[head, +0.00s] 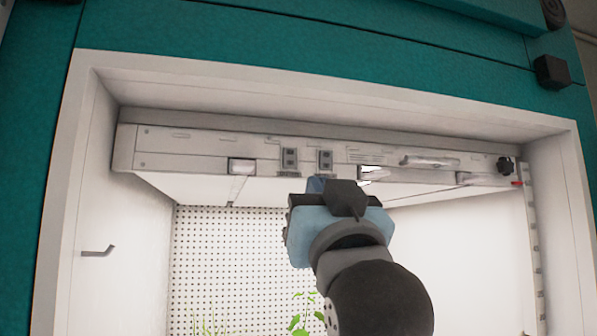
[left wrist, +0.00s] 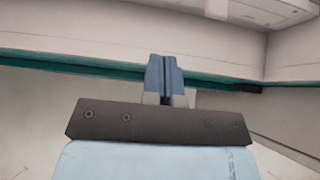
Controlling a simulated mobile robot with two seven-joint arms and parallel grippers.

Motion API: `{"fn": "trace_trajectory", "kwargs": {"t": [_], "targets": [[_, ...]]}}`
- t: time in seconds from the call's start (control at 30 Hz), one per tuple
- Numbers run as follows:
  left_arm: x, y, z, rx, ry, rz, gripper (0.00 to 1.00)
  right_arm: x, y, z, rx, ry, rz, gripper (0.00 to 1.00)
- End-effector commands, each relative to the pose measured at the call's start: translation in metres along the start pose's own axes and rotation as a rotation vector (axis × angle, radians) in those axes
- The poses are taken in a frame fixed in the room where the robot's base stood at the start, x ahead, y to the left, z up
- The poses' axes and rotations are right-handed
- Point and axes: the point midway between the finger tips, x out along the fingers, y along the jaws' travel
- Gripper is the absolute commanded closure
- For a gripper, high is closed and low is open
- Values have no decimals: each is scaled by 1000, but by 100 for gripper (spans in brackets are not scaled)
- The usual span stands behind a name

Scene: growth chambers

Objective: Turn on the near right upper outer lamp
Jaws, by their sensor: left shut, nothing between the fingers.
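A white lamp fixture (head: 220,147) spans the top of the open chamber. Two grey rocker-type switches, a left one (head: 289,158) and a right one (head: 325,160), sit side by side on its front face. I cannot tell which lamp each one works. A bright patch (head: 372,173) shows just right of the switches. My left gripper (head: 317,184) is shut and empty, its blue fingertips just below the right switch; contact cannot be told. The shut fingers also show in the left wrist view (left wrist: 164,76), where no switch is seen. My right gripper is not in view.
The chamber's white frame (head: 88,200) and teal outer panel (head: 300,45) surround the opening. A black knob (head: 505,164) is at the fixture's right end. A hook (head: 98,251) is on the left wall. Green plants (head: 298,322) stand below, before a perforated back wall (head: 235,265).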

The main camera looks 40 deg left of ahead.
Motion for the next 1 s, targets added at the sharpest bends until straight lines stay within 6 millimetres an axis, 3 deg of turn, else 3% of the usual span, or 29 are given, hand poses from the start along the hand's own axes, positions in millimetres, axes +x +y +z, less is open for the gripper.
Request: {"fn": "trace_trajectory", "kwargs": {"t": [0.17, 0.6, 0.8, 1.0], "targets": [[19, 0, -3, 2, 1, -1, 100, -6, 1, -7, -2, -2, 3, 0], [108, 0, 1, 6, -1, 0, 100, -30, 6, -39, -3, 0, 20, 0], [124, 0, 21, 3, -1, 0, 100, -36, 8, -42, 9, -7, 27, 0], [128, 0, 28, 1, 1, 1, 100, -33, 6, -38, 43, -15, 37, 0]]}}
